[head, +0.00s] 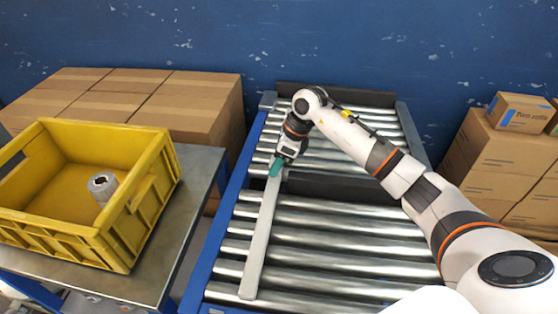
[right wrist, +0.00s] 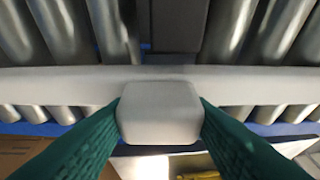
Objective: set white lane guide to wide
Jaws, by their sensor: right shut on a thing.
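The white lane guide (head: 260,240) is a long pale bar lying lengthwise over the rollers, near the conveyor's left blue side rail (head: 222,218). Its near end is close to the front of the rollers. My right gripper (head: 276,167) is at the bar's far part. In the right wrist view its green fingers (right wrist: 160,125) are shut on a pale block-shaped handle (right wrist: 160,112), which stands on the white bar (right wrist: 60,87). The gripper hides the bar's far end in the head view. My left gripper is not in view.
The roller conveyor (head: 330,232) has a dark crossbar (head: 340,188) mid-way. A yellow crate (head: 120,238) holding a grey roll (head: 102,186) stands on a metal table (head: 190,205) at left. Cardboard boxes (head: 190,105) stand behind it; more boxes (head: 500,165) are at right.

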